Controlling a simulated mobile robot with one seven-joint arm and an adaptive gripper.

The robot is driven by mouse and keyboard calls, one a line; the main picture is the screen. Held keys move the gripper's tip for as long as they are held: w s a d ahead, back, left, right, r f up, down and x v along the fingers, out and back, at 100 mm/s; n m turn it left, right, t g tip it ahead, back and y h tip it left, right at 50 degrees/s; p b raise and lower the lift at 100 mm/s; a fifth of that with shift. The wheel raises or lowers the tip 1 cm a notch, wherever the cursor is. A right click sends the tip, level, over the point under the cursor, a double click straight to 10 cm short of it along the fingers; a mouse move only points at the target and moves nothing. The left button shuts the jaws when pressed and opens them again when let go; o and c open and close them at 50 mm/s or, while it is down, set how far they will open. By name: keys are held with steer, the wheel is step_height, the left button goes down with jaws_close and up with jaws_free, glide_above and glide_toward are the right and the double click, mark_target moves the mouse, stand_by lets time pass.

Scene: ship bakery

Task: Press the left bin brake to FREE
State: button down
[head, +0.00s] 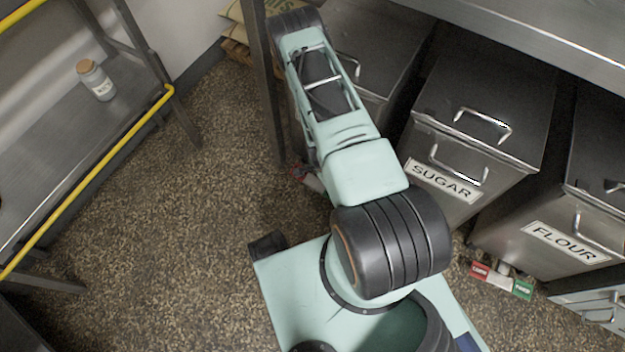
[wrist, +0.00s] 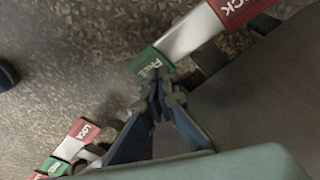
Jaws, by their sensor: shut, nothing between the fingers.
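In the wrist view, my gripper (wrist: 158,98) is shut and empty. Its fingertips are at the edge of a green FREE pad (wrist: 150,66); I cannot tell whether they touch it. This pad is one end of a pale brake pedal (wrist: 192,36), whose other end is a red LOCK pad (wrist: 238,8). In the head view, the leftmost bin (head: 385,55) is partly hidden behind my arm. A small red and white part (head: 314,183) shows at the floor beside my arm, mostly hidden. My gripper is hidden there.
Another brake pedal has a red LOCK pad (wrist: 84,129) and a green pad (wrist: 54,167). The SUGAR bin (head: 470,120) and FLOUR bin (head: 540,225) stand under a steel counter (head: 540,30). A yellow-railed shelf (head: 90,110) is left. The floor (head: 170,230) between is clear.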

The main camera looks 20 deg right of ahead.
step_height(320, 180, up, 4)
steer(key=p, duration=0.2)
steer(key=shift+r+p, duration=0.25)
steer(key=shift+p, duration=0.05)
stand_by(0.4)
